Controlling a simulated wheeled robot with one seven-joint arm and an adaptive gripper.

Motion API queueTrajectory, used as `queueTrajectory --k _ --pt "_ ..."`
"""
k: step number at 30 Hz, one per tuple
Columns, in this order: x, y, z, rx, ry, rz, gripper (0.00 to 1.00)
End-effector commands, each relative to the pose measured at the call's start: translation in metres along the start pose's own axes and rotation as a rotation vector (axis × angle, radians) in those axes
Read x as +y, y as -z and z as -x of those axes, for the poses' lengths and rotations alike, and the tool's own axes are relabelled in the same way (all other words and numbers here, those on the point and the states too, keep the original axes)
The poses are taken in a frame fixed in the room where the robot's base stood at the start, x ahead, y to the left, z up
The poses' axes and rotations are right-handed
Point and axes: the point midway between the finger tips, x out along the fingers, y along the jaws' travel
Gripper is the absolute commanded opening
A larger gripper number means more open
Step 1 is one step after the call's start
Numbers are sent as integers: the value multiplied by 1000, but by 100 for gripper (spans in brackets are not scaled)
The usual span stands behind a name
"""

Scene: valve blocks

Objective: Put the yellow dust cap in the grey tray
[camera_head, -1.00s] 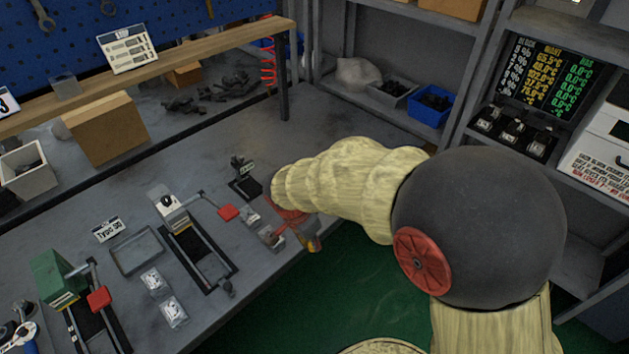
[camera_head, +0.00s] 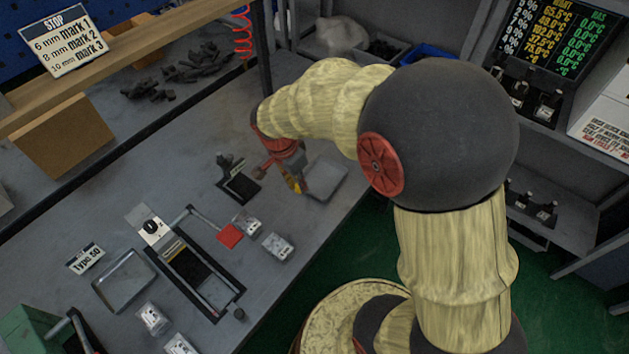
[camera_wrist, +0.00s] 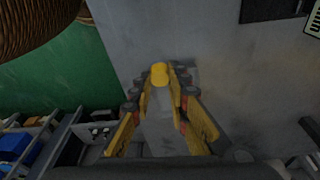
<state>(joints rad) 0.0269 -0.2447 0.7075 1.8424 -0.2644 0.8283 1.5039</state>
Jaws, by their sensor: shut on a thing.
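My gripper (camera_head: 297,186) is shut on the yellow dust cap (camera_wrist: 160,75), which shows between the fingertips in the wrist view. In the head view the cap is too small and too covered by the fingers to make out clearly. A shallow grey tray (camera_head: 328,178) lies on the bench just right of my gripper, close to the bench's front edge. My fingers overlap its left side in the head view; their height above it is hard to tell.
A small black stand (camera_head: 238,182) is just left of my gripper. Two small metal blocks (camera_head: 278,247) and a red-handled clamp fixture (camera_head: 195,265) lie nearer the front left. The bench behind the gripper is clear up to a pile of dark parts (camera_head: 180,78).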

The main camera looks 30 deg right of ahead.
Motion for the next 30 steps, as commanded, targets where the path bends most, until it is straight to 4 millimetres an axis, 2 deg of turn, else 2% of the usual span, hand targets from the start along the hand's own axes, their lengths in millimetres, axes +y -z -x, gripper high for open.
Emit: queueTrajectory --k 1,5,12,23,27,30 --pt "-3 11 -11 -1 -3 -5 9" --pt "-11 36 -29 -1 -2 -4 9" --pt "-21 58 -72 0 -2 -1 9" --pt "-27 72 -97 0 -2 0 9" --pt "-28 65 -119 0 0 2 9" --pt "-28 64 -124 0 0 2 9"
